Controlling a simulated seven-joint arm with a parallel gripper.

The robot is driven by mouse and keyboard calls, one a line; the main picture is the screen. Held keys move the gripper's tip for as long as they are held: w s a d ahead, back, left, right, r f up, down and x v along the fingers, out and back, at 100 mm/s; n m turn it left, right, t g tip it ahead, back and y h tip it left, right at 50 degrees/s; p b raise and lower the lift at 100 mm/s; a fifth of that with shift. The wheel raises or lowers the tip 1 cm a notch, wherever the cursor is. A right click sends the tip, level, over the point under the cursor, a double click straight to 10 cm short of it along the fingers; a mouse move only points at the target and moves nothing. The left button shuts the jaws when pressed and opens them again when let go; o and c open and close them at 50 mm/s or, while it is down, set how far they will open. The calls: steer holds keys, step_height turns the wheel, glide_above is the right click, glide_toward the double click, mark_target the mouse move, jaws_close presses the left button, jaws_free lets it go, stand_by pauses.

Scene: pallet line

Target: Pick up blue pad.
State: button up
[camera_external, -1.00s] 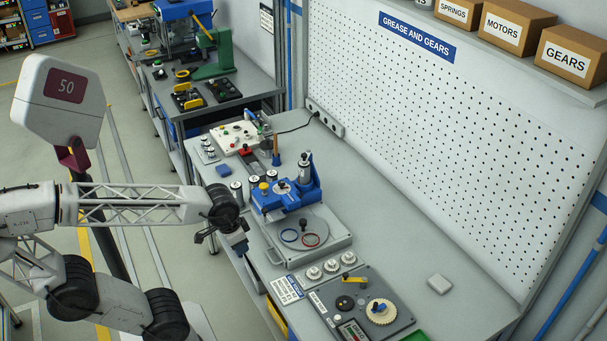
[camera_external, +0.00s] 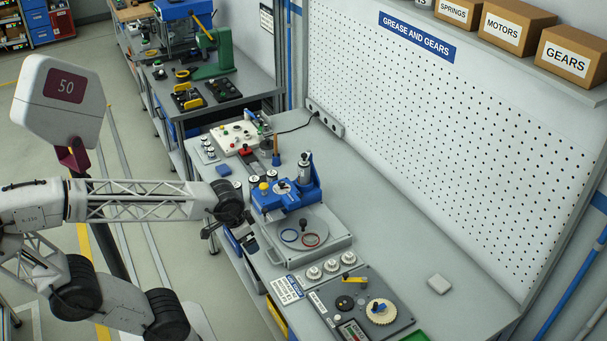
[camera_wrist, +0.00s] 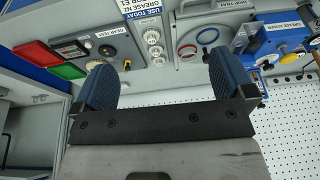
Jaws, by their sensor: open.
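A small blue pad (camera_external: 223,170) lies flat near the left edge of the workbench, beside the row of small silver-topped jars. My gripper (camera_external: 230,241) is by the bench's front edge, below the pad in the picture and apart from it. In the wrist view my gripper (camera_wrist: 160,82) shows two blue ribbed fingers spread wide with nothing between them. I cannot make out the pad in the wrist view.
The blue grease station (camera_external: 285,195) stands just right of my wrist, with a grey tray (camera_external: 330,247) holding two rings. A gear test plate (camera_external: 395,310) lies farther along the workbench (camera_external: 390,235). The bench's right side is mostly clear.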

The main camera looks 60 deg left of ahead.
steer(key=w+a+n+t+y, duration=0.1)
steer(key=w+a+t+y, duration=0.1)
steer(key=w+a, duration=0.75)
steer(key=w+a+f+t+y, duration=0.15)
steer(key=w+a, duration=0.35)
steer(key=a, duration=0.6)
steer(key=w+a+f+n+t+y, duration=0.1)
steer(key=w+a+t, duration=0.3)
steer(key=a, duration=0.6)
steer(key=w+a+f+t+y, duration=0.1)
steer(key=w+a, duration=0.6)
steer(key=a, duration=0.4)
steer(key=m+t+h, duration=0.2)
steer(key=t+h, duration=0.1)
steer(key=h, duration=0.1)
glide_above(223, 171)
steer(key=d, duration=0.3)
step_height(223, 171, down, 14)
steer(key=shift+h, duration=0.95)
steer(key=s+a+f, duration=0.1)
steer(key=s+f, duration=0.1)
steer(key=s+a+f, duration=0.1)
steer(key=s+a, duration=0.1)
steer(key=s, duration=0.1)
steer(key=s+a+f, duration=0.1)
steer(key=s+f, duration=0.1)
steer(key=s, duration=0.1)
steer(key=shift+s+a+f, duration=0.15)
steer(key=shift+s+f, duration=0.05)
steer(key=shift+f, duration=0.15)
